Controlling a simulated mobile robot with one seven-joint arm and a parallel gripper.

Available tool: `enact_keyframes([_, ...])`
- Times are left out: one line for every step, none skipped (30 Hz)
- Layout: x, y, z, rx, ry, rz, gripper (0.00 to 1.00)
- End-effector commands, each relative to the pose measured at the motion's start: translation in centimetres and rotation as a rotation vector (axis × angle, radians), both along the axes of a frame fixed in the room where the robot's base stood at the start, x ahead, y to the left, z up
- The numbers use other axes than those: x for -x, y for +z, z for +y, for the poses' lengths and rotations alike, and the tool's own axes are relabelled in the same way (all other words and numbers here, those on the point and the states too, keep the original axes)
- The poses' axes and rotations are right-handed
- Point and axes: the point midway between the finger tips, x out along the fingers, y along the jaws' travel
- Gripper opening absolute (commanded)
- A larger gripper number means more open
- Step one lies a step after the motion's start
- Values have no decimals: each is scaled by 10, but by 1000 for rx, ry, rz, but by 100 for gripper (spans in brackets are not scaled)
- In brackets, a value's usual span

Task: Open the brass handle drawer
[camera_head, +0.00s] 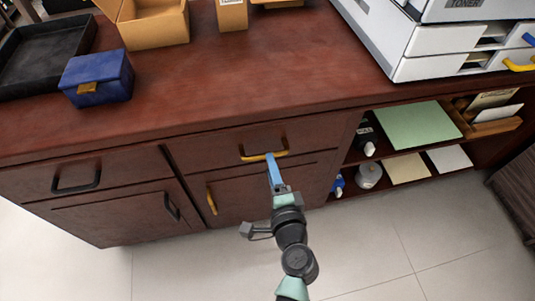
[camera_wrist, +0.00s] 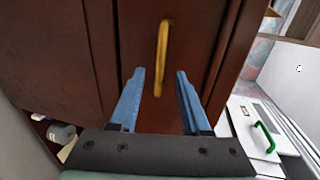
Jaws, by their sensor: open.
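The brass handle (camera_head: 262,156) is a horizontal bar on the upper drawer (camera_head: 222,148) of the dark red-brown desk, and the drawer front looks shut. In the wrist view the brass handle (camera_wrist: 163,55) runs upright in the picture. My gripper (camera_head: 271,160) has blue fingers and is at the right part of the handle in the head view. In the wrist view my gripper (camera_wrist: 160,74) is open, with the lower end of the handle appearing between its fingertips. I cannot tell whether the fingers touch it.
Below is a door with an upright brass handle (camera_head: 211,199). Black handles (camera_head: 76,182) are on the left fronts. Open shelves (camera_head: 404,168) to the right hold papers and bottles. A blue box (camera_head: 97,78) and a white drawer unit (camera_head: 430,40) stand on top. The floor in front is clear.

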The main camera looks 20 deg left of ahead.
Motion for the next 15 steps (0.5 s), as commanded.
enact_keyframes([-9,-3,6,0,0,-2,47])
enact_keyframes([-14,-4,9,0,1,-3,47])
enact_keyframes([-19,-5,13,1,1,-2,47])
enact_keyframes([-23,-6,16,1,1,-2,47])
enact_keyframes([-26,-7,18,1,0,-2,47])
enact_keyframes([-30,-8,20,1,0,-2,47])
enact_keyframes([-32,-9,22,1,0,-2,47])
enact_keyframes([-35,-9,23,1,0,-2,47])
enact_keyframes([-37,-10,25,1,0,-2,47])
enact_keyframes([-38,-10,26,2,0,-1,47])
enact_keyframes([-39,-10,27,2,0,-1,47])
enact_keyframes([-41,-10,27,2,0,-1,47])
enact_keyframes([-41,-10,28,2,0,-1,47])
enact_keyframes([-42,-10,28,2,0,-1,47])
enact_keyframes([-42,-10,28,2,0,-1,47])
